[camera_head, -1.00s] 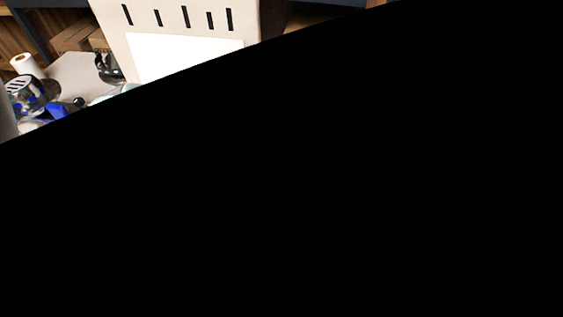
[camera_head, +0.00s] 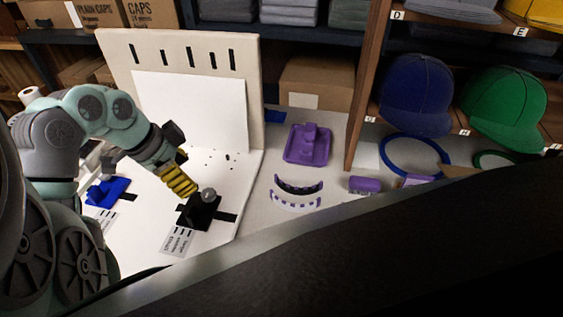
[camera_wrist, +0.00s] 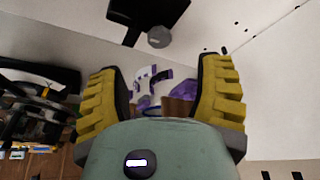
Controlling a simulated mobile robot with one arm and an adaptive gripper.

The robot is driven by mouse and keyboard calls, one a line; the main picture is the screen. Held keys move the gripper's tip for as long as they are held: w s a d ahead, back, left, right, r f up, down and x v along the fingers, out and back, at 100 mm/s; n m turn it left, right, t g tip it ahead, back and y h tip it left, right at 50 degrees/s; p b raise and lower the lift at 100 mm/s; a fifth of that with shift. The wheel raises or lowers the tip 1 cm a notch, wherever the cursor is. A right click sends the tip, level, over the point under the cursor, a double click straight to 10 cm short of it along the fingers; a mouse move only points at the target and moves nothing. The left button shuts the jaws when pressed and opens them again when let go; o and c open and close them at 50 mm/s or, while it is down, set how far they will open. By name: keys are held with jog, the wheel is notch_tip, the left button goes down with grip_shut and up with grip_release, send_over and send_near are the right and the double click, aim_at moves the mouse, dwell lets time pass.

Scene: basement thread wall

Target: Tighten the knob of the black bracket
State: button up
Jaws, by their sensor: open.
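The black bracket (camera_head: 196,213) stands on the white base panel, with a round grey knob (camera_head: 208,195) on its top. In the head view my gripper (camera_head: 181,182), with yellow ribbed fingers, is just to the upper left of the knob, close to it. In the wrist view my gripper (camera_wrist: 160,88) is open, its fingers wide apart with nothing between them. There the black bracket (camera_wrist: 147,14) and the grey knob (camera_wrist: 159,37) lie beyond the fingertips, near the top. I cannot tell whether a finger touches the bracket.
A blue bracket (camera_head: 108,190) stands to the left on the panel. A slotted upright board (camera_head: 188,52) rises behind. Purple parts (camera_head: 308,146) lie on the table to the right, and caps (camera_head: 415,92) fill shelves. A large dark shape (camera_head: 400,255) covers the lower right.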

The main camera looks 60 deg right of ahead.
jog(key=shift+v, duration=1.85)
